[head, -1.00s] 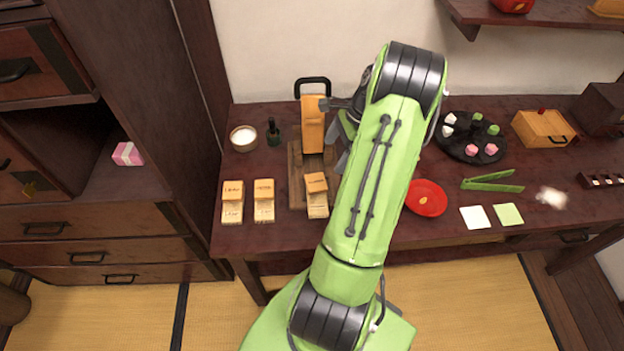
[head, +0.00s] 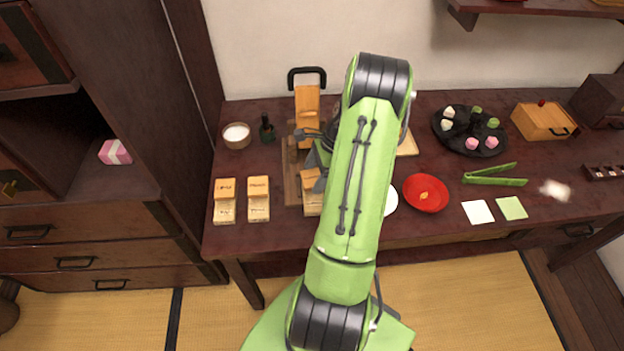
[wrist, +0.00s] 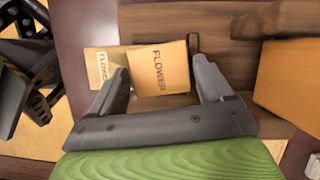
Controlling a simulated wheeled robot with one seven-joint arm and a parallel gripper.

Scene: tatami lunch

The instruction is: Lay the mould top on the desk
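The mould top is a small orange-tan wooden block marked FLOWER (wrist: 162,68). It sits on a paler mould bottom (wrist: 103,66), also marked FLOWER, whose left part shows beside it. In the head view the mould top (head: 311,179) and mould bottom (head: 313,206) are at the front of a brown wooden board, partly hidden by my gripper. My gripper (wrist: 163,72) is open, with one finger on each side of the mould top; small gaps seem to show. It also appears in the head view (head: 319,178). The desk (head: 240,235) is dark red-brown wood.
Two similar stacked moulds (head: 225,188) (head: 258,188) stand left of the board (head: 291,180). An orange press with a black handle (head: 307,105) is behind. The desk's front-left strip is clear.

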